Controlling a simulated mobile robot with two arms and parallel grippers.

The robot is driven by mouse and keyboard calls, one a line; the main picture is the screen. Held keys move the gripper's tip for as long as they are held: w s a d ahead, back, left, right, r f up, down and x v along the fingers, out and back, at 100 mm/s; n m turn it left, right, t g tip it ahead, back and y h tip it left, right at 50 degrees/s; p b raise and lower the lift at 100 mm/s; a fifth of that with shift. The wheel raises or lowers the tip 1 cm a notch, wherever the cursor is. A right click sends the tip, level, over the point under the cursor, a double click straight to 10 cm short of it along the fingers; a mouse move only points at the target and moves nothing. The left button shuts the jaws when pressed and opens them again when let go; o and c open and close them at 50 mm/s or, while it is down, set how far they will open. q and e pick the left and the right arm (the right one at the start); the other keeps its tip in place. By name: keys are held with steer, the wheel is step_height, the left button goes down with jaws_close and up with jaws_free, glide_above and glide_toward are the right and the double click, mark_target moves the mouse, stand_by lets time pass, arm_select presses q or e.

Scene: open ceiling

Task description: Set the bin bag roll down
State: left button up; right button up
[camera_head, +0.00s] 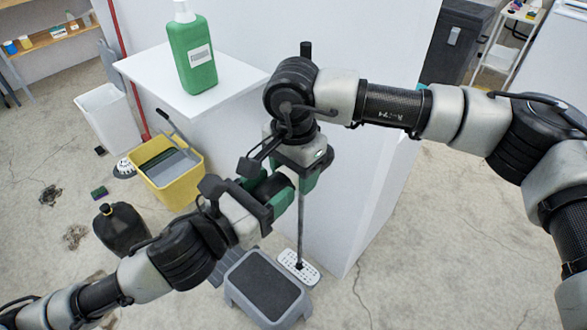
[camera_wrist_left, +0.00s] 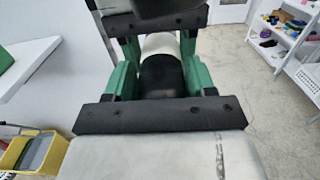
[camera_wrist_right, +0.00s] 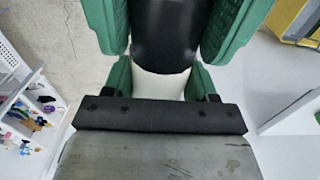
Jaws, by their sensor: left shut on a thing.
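The bin bag roll (camera_wrist_left: 160,78) looks like a black cylinder with a white section. My left gripper (camera_head: 268,194) is shut around its black part, in front of the white stand; its green fingers flank the roll in the left wrist view. My right gripper (camera_head: 296,172) comes down from above, close against the left one. In the right wrist view the roll's white part (camera_wrist_right: 163,84) lies between its green fingers. I cannot tell whether they press on it. The roll is mostly hidden by the grippers in the head view.
A white ledge (camera_head: 150,75) holds a green bottle (camera_head: 190,50). Below are a yellow mop bucket (camera_head: 168,175), a black jug (camera_head: 122,228), a white bin (camera_head: 105,120) and a grey step stool (camera_head: 265,285). Open concrete floor lies at the right.

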arm_select(q)
steer(key=shift+s+d, duration=0.1)
arm_select(e)
steer(key=c, duration=0.5)
arm_select(q)
steer(key=o, duration=1.1)
